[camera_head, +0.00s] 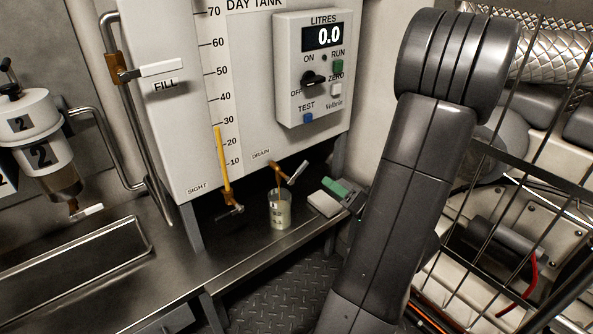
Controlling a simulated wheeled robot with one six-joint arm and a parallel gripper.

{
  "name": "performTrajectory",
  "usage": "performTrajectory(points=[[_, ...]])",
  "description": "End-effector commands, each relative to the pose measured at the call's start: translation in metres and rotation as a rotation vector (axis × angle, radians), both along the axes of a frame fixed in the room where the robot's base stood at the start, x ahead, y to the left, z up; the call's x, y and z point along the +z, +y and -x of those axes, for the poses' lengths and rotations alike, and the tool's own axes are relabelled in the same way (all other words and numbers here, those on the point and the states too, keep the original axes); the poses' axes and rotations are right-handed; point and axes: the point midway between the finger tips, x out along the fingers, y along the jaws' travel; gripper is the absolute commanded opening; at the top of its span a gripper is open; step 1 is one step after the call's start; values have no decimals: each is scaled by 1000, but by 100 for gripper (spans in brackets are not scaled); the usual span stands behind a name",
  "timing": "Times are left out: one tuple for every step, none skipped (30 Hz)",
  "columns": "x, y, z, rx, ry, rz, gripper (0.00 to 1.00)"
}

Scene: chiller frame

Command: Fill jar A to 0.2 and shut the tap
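A small clear jar (280,209) stands upright on the metal shelf below the DRAIN tap (281,174). Marks on the jar are too small to read, so I cannot confirm its letter or its level. The tap's silver lever (298,172) tilts up to the right; I cannot tell whether liquid runs.
The day tank (261,120) has a yellow sight column (222,158) reaching about 30. A pale block (325,203) and a green piece (336,187) show right of the jar. A trough (75,255) lies left. A wire grille (500,190) stands right.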

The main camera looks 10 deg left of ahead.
Motion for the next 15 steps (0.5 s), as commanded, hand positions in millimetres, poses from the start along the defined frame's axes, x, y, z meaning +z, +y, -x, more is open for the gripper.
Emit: performTrajectory(points=[[-1, 0, 1, 0, -3, -2, 36], [-1, 1, 1, 0, -3, -2, 36], [-1, 2, 0, 1, -3, -3, 36], [0, 3, -1, 2, -3, -2, 36], [0, 4, -2, 3, -4, -2, 36], [0, 7, -3, 4, -4, -1, 36], [0, 8, -5, 4, -4, -1, 36], [-1, 10, -6, 5, -3, -1, 36], [-1, 14, -8, 5, -3, -1, 36], [-1, 16, -10, 5, -3, -1, 36], [-1, 19, -12, 6, -3, -1, 36], [-1, 22, -14, 5, -4, -2, 36], [-1, 25, -16, 6, -4, -2, 36], [-1, 27, -18, 5, -4, -2, 36], [-1, 30, -21, 6, -4, -1, 36]])
